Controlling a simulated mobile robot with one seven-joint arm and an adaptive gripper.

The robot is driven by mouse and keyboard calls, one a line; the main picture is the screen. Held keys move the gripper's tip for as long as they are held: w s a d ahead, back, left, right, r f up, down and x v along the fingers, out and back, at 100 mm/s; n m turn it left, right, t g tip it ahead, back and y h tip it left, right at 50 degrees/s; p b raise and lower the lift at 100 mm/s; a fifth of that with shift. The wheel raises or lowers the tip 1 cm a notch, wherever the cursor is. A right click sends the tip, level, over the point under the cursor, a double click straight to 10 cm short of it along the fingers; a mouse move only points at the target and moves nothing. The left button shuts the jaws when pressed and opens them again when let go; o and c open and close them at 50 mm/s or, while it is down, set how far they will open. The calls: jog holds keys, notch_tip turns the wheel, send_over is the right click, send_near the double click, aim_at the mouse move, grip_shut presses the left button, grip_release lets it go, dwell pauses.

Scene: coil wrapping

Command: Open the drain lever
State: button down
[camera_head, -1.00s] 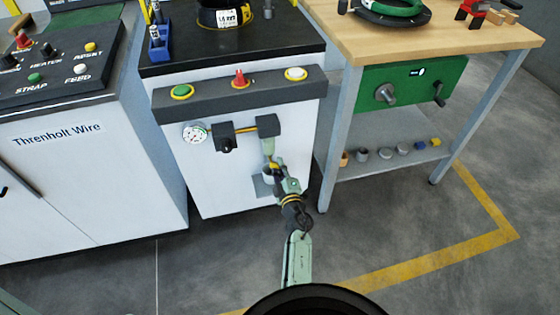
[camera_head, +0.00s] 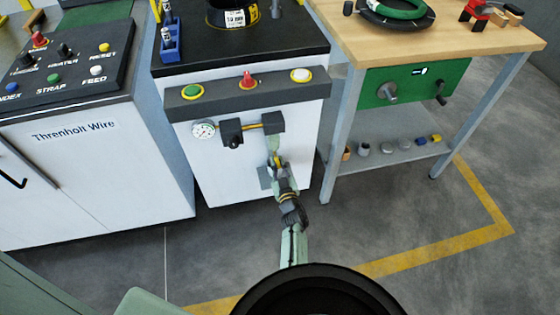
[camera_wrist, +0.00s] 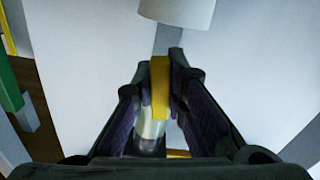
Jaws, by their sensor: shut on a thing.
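The drain lever is a yellow handle (camera_wrist: 160,85) in the wrist view, with a metal stub beneath it. My gripper (camera_wrist: 160,92) has its two dark fingers shut on the yellow lever, one on each side. In the head view my gripper (camera_head: 276,164) is at the lower front of the white cabinet, below the dark block at the right end of the air line. The lever is mostly hidden there by my gripper and wrist.
A round gauge (camera_head: 203,129) and a dark regulator block (camera_head: 231,132) sit left of my gripper. A button bar (camera_head: 247,93) juts out above. A workbench (camera_head: 345,125) with a lower shelf stands to the right. The floor in front is open.

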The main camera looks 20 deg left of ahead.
jog(key=shift+s+a+m+p, duration=0.1)
jog(key=shift+a+m+p, duration=0.2)
jog(key=shift+m, duration=0.8)
jog(key=c, duration=1.6)
grip_release()
jog(key=shift+s, duration=0.1)
jog(key=v, duration=1.2)
